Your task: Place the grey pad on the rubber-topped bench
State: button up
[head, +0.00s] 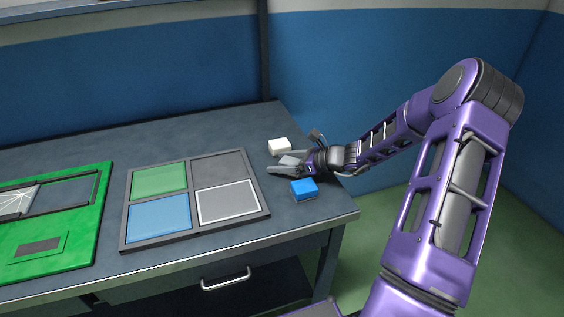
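The bench (215,130) has a dark, rubber-like top. My gripper (279,164) reaches in from the right, low over the right end of the bench. A small light-grey piece, which looks like the grey pad (289,160), shows at its fingers. One finger shows along the near side of the piece. The far finger is hard to make out, so I cannot tell whether the fingers grip the piece, or whether it touches the bench.
A white block (279,146) lies just behind my gripper and a blue block (304,188) just in front. A framed tray (125,215) with green, dark-grey, blue and white-outlined grey squares lies left. A green board (85,225) is at far left. Bare bench lies behind the tray.

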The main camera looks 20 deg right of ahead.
jog(key=shift+r, duration=0.25)
jog(key=p+v, duration=0.1)
jog(key=v, duration=1.1)
